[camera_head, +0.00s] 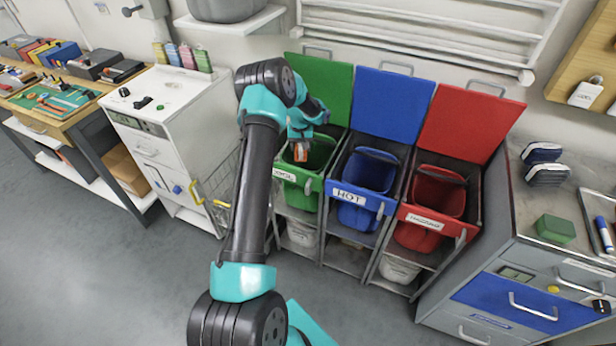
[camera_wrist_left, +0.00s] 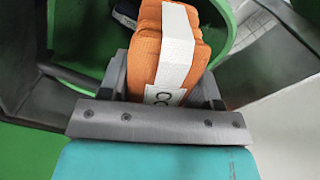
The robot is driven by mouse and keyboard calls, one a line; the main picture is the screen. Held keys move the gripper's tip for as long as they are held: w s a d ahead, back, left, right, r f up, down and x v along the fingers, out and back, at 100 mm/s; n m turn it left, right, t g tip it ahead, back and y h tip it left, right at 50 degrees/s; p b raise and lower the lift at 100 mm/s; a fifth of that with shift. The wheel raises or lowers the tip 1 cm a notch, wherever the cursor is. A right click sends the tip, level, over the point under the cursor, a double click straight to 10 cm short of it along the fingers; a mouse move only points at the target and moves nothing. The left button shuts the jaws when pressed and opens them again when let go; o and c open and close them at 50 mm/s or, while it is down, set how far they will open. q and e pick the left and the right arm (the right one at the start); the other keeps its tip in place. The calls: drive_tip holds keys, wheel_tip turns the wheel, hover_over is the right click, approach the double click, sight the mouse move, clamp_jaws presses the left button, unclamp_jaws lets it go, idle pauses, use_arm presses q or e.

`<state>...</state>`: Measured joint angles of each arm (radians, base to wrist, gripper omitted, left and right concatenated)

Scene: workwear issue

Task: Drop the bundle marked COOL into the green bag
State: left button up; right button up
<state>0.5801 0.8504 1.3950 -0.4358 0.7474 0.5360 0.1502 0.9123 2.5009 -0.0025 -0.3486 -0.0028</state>
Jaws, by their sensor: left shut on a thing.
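An orange bundle (camera_head: 300,153) with a white band is held at the mouth of the green bag (camera_head: 318,157). In the left wrist view the bundle (camera_wrist_left: 146,56) fills the jaws, and its white label shows a "C" with the rest cut off by the gripper. My left gripper (camera_head: 300,140) is shut on it, above the green bag's opening. In the wrist view the green bag's rim (camera_wrist_left: 240,38) curves around behind the bundle, and something dark lies inside the bag. The green bag's front tag is partly readable. My right gripper is not in view.
A blue bag (camera_head: 368,177) marked HOT and a red bag (camera_head: 436,196) stand in the same rack to the right, lids raised. A white cabinet (camera_head: 165,125) stands left. A grey drawer unit (camera_head: 540,285) with dark bundles (camera_head: 545,174) on top stands right.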

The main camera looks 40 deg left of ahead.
use_arm(q)
drive_tip(key=shift+f, duration=0.35)
drive_tip(key=o, duration=1.2)
drive_tip(key=shift+c, duration=0.2)
wheel_tip(320, 180, up, 18)
drive_tip(key=shift+f, duration=0.25)
